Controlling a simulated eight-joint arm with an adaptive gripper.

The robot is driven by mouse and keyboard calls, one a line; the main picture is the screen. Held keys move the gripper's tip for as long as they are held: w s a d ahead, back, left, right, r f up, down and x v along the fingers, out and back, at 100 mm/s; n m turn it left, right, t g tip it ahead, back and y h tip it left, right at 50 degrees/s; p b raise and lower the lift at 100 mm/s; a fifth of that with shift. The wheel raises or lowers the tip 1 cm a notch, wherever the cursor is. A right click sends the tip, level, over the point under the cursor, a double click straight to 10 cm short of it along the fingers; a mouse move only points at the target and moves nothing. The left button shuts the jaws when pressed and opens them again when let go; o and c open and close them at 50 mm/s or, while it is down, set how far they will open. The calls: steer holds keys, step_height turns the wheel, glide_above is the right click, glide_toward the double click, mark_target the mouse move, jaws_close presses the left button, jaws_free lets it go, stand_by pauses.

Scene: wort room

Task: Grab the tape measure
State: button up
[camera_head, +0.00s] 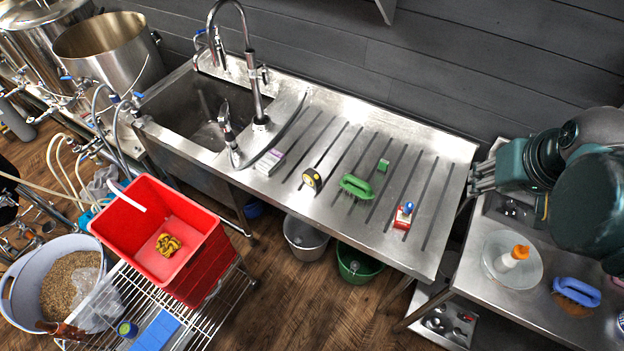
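The tape measure (312,179), yellow and black, sits on the ribbed steel drainboard (345,230) near its front edge, left of a green-handled brush. My gripper (474,179) is at the right end of the drainboard, its grey fingers pointing left. It is well apart from the tape measure. From this view I cannot tell whether the fingers are open or shut. I see nothing held in them.
Between my gripper and the tape measure lie the green brush (356,186), a small green block (383,165) and a red-and-white item with a blue top (404,215). A sponge-like block (270,161) and a tall faucet (255,85) stand left. The wall is behind.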

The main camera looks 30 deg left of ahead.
steer(key=w+a+f+n+g+b, duration=0.1)
steer(key=w+a+f+n, duration=0.15)
steer(key=a, duration=0.25)
steer(key=w+a+f+n+g, duration=0.1)
steer(key=w+a, duration=0.2)
steer(key=a, duration=0.3)
steer(key=n+g+h+b, duration=0.1)
steer(key=n+g+b, duration=0.2)
steer(key=n, duration=0.5)
glide_above(312, 172)
steer(key=d, duration=0.1)
step_height(312, 172, down, 23)
steer(key=shift+w+f, duration=0.1)
steer(key=shift+w, duration=0.05)
steer(key=shift+s+a+f, duration=0.2)
steer(key=shift+a+f, duration=0.15)
steer(key=shift+a, duration=0.1)
steer(key=shift+f, duration=0.1)
steer(key=shift+f, duration=1.2)
steer(key=shift+f, duration=2.6)
